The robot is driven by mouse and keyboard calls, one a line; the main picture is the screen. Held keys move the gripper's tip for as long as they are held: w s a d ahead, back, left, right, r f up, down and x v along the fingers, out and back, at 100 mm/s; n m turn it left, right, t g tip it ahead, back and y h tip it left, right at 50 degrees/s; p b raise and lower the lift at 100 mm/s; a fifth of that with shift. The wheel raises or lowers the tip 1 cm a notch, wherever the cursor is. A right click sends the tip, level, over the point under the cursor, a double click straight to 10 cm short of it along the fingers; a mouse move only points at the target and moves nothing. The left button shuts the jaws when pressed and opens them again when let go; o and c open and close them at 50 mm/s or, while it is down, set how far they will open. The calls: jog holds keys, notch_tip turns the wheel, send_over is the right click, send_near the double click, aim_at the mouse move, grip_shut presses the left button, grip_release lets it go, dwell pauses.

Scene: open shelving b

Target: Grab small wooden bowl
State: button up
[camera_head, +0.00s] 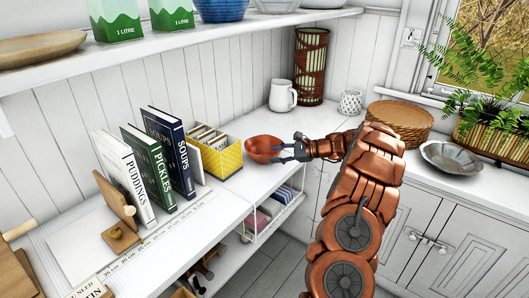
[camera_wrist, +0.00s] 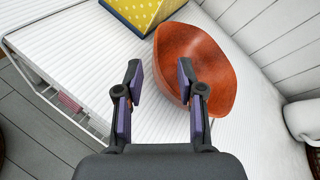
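The small wooden bowl (camera_head: 262,148) is reddish brown and stands on the white counter, right of a yellow box, in the head view. It also shows in the wrist view (camera_wrist: 205,58), tilted in the picture, ahead of the fingers and to the right. My gripper (camera_head: 284,150) is at the bowl's right side in the head view. In the wrist view my gripper (camera_wrist: 163,85) has its two fingers apart. The right finger overlaps the near part of the bowl's rim in the picture, and the left finger is outside it. I cannot tell whether either touches.
The yellow polka-dot box (camera_head: 224,158) stands close to the bowl's left. Upright books (camera_head: 157,165) stand further left. A white pitcher (camera_head: 283,96) and a tall wicker cylinder (camera_head: 310,65) stand behind. A round wicker basket (camera_head: 400,120) and a metal bowl (camera_head: 452,157) are on the right counter.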

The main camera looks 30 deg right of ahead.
jog(key=shift+p+x, duration=0.35)
jog(key=shift+x, duration=1.9)
jog(key=shift+c, duration=0.3)
grip_shut()
